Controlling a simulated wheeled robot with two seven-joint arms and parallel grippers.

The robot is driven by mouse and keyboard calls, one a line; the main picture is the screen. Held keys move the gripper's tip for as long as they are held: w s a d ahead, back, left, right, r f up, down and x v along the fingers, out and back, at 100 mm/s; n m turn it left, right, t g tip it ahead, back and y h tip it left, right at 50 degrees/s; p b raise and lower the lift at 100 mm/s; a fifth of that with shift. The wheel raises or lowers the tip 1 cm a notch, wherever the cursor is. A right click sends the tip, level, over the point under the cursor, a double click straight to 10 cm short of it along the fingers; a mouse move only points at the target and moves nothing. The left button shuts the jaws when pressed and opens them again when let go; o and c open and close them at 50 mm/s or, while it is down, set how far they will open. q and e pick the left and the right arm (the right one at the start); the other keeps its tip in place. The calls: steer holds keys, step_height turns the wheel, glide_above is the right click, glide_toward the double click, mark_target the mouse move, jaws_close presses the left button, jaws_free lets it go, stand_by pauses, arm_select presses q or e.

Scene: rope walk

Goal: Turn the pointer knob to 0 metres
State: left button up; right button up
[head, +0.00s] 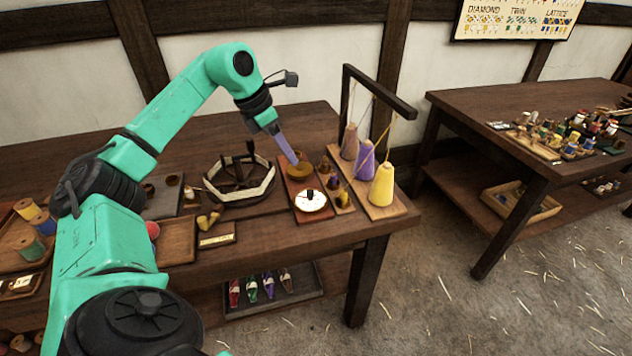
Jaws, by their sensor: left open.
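A white round dial (312,206) with a small dark knob (309,194) at its middle sits on a reddish wooden board near the front right of the table. The dial's marks and the pointer's direction are too small to read. My left arm reaches over the table from the left. My left gripper (296,161) points down, just behind the dial, over a round brown wooden piece (300,172) on the same board. It looks apart from the knob. The gap between its fingers is hard to see. My right gripper is not in view.
A reel winder (238,180) stands left of the dial. To the right, cone spools, including a yellow one (382,188), stand below a dark frame (380,92). A brass plate (217,240) lies at the front edge. A second table (470,110) with bobbins stands right.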

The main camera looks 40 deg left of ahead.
mark_target(309, 191)
arm_select(q)
steer(key=x, duration=1.4)
steer(key=shift+s+f, duration=0.2)
steer(key=shift+s, duration=0.05)
steer(key=shift+a, duration=0.1)
jaws_close()
